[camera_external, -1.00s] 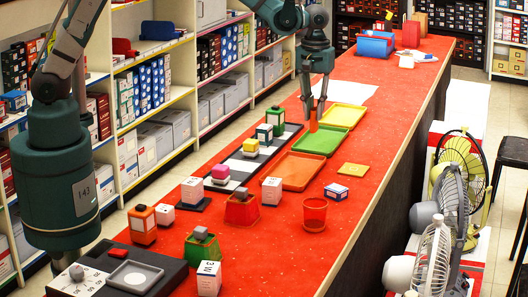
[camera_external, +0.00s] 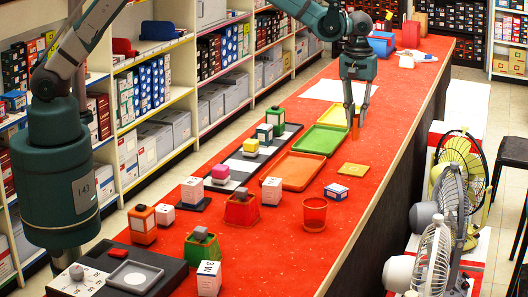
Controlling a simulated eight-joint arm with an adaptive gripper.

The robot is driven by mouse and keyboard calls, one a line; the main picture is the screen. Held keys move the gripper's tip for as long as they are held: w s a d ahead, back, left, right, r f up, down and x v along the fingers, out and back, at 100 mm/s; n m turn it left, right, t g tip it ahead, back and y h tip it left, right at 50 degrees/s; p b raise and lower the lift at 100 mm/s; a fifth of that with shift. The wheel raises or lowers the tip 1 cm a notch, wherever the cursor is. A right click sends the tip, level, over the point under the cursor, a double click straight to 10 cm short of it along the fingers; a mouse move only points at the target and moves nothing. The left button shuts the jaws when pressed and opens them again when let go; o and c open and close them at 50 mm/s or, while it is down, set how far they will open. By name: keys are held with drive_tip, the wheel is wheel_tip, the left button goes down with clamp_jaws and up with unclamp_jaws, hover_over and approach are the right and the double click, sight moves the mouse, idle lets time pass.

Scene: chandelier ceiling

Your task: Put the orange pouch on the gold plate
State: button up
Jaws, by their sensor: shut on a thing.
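My gripper (camera_external: 355,122) is shut on the small upright orange pouch (camera_external: 355,130). The fingers hide part of the pouch. It is held near the right edge of the yellow-green tray (camera_external: 332,113); I cannot tell how high it is above the table. The gold plate (camera_external: 353,169) is a small flat square on the red table, nearer the camera than the gripper. Nothing lies on it.
The green tray (camera_external: 318,140) and the orange tray (camera_external: 292,171) lie left of the gold plate. The table is bare right of the plate.

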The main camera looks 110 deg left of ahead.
sight(356, 137)
drive_tip(key=shift+f, duration=0.1)
drive_tip(key=shift+f, duration=3)
drive_tip(key=shift+f, duration=1.9)
drive_tip(key=shift+f+b, duration=0.2)
drive_tip(key=shift+b, duration=0.1)
drive_tip(key=o, duration=0.9)
drive_tip(key=shift+c, duration=0.2)
drive_tip(key=shift+r, duration=0.15)
wheel_tip(356, 137, up, 12)
drive_tip(key=shift+r+p, duration=0.1)
drive_tip(key=shift+p, duration=0.25)
